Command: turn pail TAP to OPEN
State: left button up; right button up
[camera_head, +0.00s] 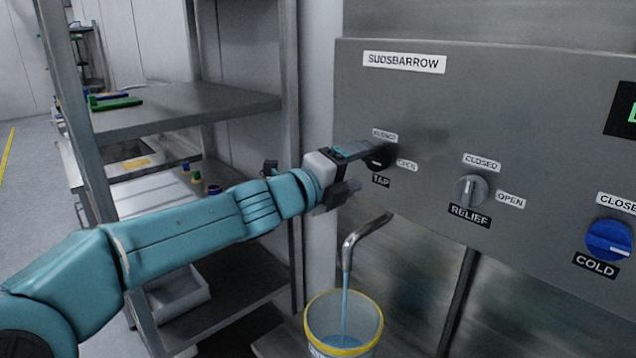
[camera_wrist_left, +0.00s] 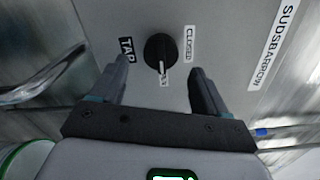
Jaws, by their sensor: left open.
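The black TAP knob (camera_head: 380,158) is on the grey panel, partly hidden by my left gripper in the head view. In the left wrist view the knob (camera_wrist_left: 160,50) shows clearly, with its pale pointer mark towards the OPEN label (camera_wrist_left: 163,79). The CLOSED label (camera_wrist_left: 188,44) is to its right there. My left gripper (camera_head: 362,165) is open, one finger on each side of the knob and apart from it in the wrist view. Blue liquid runs from the bent spout (camera_head: 362,236) into the yellow-rimmed pail (camera_head: 322,318). My right gripper is out of view.
The grey RELIEF knob (camera_head: 470,190) and blue COLD knob (camera_head: 608,240) are further right on the panel. A metal shelf rack (camera_head: 180,105) with small items stands left, behind my arm. The spout sticks out below my gripper.

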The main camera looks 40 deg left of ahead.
pick_arm(q)
jog(key=s+p, duration=0.1)
jog(key=s, duration=1)
jog(key=shift+s+a, duration=0.3)
jog(key=shift+a, duration=0.1)
